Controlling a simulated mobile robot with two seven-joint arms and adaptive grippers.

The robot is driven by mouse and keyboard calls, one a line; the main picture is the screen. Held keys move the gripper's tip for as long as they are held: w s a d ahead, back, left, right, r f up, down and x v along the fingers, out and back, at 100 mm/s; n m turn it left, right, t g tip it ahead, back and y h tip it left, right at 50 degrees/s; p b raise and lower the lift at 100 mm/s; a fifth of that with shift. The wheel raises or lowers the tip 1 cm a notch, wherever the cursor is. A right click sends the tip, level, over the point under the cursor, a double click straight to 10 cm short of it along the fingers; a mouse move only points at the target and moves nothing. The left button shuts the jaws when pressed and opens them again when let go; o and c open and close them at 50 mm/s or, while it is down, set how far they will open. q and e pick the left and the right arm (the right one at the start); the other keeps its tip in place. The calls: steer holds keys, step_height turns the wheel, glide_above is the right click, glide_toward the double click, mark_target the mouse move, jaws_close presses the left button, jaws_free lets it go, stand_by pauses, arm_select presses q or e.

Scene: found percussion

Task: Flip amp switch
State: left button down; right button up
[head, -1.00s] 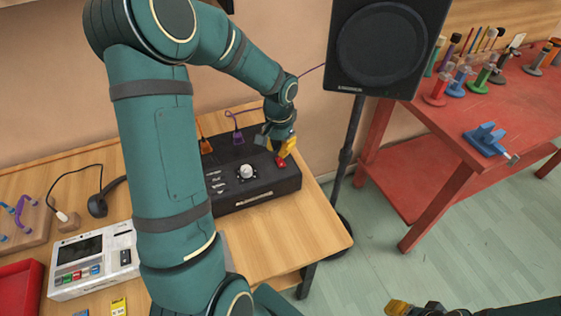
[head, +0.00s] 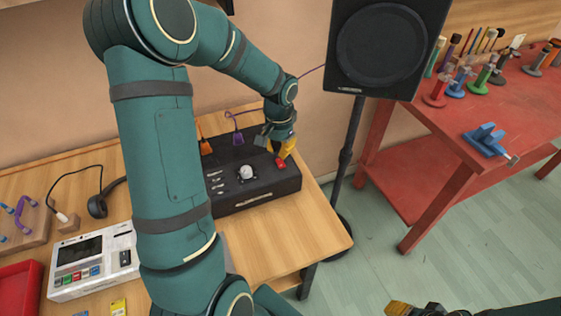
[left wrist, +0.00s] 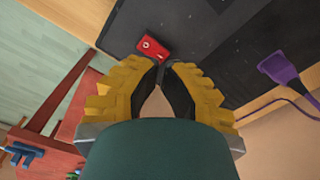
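The amp is a black box (head: 262,193) on the wooden table, with a round pale knob on top. Its red switch (head: 280,162) is near the right end of the top face. In the left wrist view the red switch (left wrist: 152,48) lies just beyond my fingertips, with small white marks on it. My left gripper (head: 284,155) is pointing down right beside the switch. Its yellow-backed fingers (left wrist: 163,68) meet at the tips with nothing between them. I cannot tell whether they touch the switch. My right gripper (head: 400,309) is at the bottom edge, partly cut off.
Orange and purple plugs (head: 234,138) stand at the amp's back edge. A speaker (head: 385,48) on a stand is to the right. A white device (head: 95,262) and a red tray (head: 20,290) lie at left. A red workbench (head: 455,120) stands at far right.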

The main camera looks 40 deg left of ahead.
mark_target(279, 160)
arm_select(q)
steer(key=shift+f+b, duration=1.3)
steer(key=shift+f, duration=0.5)
stand_by(0.9)
steer(key=shift+r, duration=0.1)
steer(key=shift+r+p, duration=2.75)
steer(key=shift+r, duration=0.75)
